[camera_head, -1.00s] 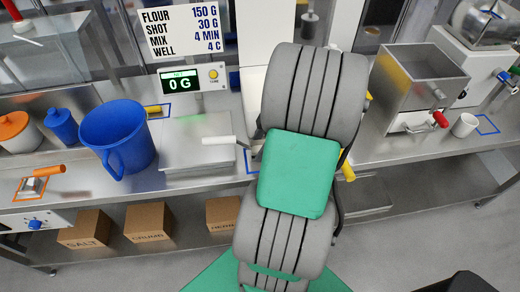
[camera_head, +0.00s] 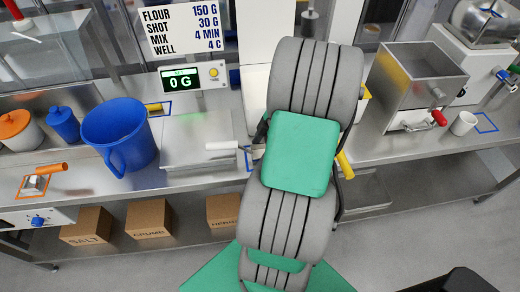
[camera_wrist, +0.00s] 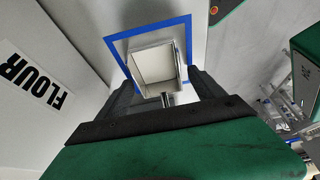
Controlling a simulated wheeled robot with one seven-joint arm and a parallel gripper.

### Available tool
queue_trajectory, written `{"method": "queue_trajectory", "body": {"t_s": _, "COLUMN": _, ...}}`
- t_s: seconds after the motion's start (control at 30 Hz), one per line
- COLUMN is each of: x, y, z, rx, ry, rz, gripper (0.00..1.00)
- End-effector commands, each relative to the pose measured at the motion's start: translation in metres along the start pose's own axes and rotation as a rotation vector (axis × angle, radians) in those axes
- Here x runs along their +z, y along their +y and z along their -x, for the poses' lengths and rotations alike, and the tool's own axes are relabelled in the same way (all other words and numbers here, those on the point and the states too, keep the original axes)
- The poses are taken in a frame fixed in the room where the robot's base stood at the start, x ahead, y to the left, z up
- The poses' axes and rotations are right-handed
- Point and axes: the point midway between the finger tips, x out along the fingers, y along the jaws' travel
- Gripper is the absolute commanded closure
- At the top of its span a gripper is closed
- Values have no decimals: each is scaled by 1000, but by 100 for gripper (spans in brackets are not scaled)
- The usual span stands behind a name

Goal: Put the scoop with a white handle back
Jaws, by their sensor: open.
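In the wrist view a pale, square, open scoop bowl (camera_wrist: 156,68) sits within a blue square outline (camera_wrist: 118,47), with a short metal stem towards my palm. My gripper (camera_wrist: 162,85) is open, its dark fingers on either side of the bowl's near part. I cannot tell whether they touch it. The handle is not visible in the wrist view. My arm hides most of my gripper in the head view.
A blue jug (camera_head: 118,135) stands left of the steel box (camera_head: 195,143). An orange-handled scoop (camera_head: 42,178) lies further left. A scale display (camera_head: 187,82) reads 0 G. A steel hopper (camera_head: 418,85) and white cup (camera_head: 463,123) stand on the right-hand counter. A FLOUR label (camera_wrist: 37,82) is close left.

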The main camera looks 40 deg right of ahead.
Motion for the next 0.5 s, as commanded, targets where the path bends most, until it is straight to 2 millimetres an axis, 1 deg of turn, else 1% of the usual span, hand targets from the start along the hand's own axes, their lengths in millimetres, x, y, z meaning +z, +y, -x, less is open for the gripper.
{"method": "queue_trajectory", "body": {"t_s": 0.17, "x": -1, "y": 1, "z": 6, "rx": 2, "ry": -1, "rz": 0, "gripper": 22}}
{"method": "queue_trajectory", "body": {"t_s": 0.23, "x": 0, "y": 2, "z": 16, "rx": 5, "ry": -1, "rz": 1, "gripper": 22}}
{"method": "queue_trajectory", "body": {"t_s": 0.37, "x": 1, "y": 2, "z": 47, "rx": 7, "ry": -3, "rz": 1, "gripper": 22}}
{"method": "queue_trajectory", "body": {"t_s": 0.5, "x": 1, "y": 1, "z": 85, "rx": 5, "ry": -2, "rz": 0, "gripper": 22}}
